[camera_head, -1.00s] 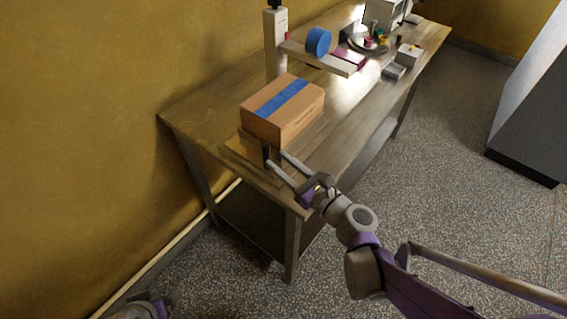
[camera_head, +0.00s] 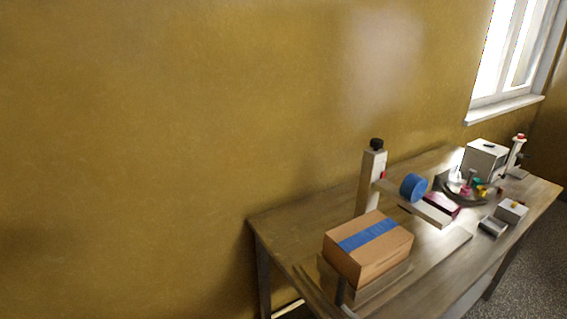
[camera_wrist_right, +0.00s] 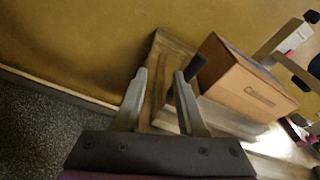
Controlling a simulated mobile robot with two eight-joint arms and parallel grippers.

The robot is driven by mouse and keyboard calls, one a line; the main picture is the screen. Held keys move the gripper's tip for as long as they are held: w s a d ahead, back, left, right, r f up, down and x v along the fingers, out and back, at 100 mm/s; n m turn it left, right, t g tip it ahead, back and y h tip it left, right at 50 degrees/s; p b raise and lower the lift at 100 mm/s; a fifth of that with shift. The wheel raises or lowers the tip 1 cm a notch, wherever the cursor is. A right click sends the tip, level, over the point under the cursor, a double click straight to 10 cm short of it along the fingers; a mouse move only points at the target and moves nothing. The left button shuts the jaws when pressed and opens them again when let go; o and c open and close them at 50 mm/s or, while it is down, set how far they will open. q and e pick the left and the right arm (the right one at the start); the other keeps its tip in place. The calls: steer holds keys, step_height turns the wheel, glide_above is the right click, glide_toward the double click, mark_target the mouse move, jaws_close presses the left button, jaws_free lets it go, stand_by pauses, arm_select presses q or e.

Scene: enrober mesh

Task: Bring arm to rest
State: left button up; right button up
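My right gripper (camera_wrist_right: 161,72) shows in the right wrist view, with its two grey fingers apart and nothing between them. It points toward the near end of the wooden table (camera_head: 290,236). A cardboard box (camera_head: 368,252) with blue tape sits on a low stand (camera_head: 382,287) at that end. The box also shows in the right wrist view (camera_wrist_right: 245,90), just right of the fingers and apart from them. A dark upright piece (camera_wrist_right: 194,68) stands by the right fingertip; I cannot tell if they touch. My left gripper is out of view.
Behind the box stands a post (camera_head: 371,180) with an arm and a blue roll (camera_head: 413,187). Farther along are a grey machine (camera_head: 485,161), a round tray of small coloured items and small boxes. A yellow wall (camera_head: 150,150) borders the table. Floor shows left in the wrist view.

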steer(key=s+a+f+n+g+h+p, duration=0.1)
steer(key=s+a+f+n+g, duration=0.2)
steer(key=n, duration=0.5)
steer(key=s+f+n+g+h+p, duration=0.1)
steer(key=s+f+n+g, duration=0.15)
steer(key=s+n, duration=0.4)
steer(key=s+d+n+g+h+p, duration=0.1)
steer(key=s+d+n+g+h, duration=0.2)
steer(key=n, duration=0.8)
steer(key=s+d+h, duration=0.1)
steer(key=d+h, duration=0.1)
steer(key=d, duration=0.1)
steer(key=shift+r, duration=0.35)
steer(key=shift+d+n, duration=0.1)
steer(key=shift+n, duration=0.15)
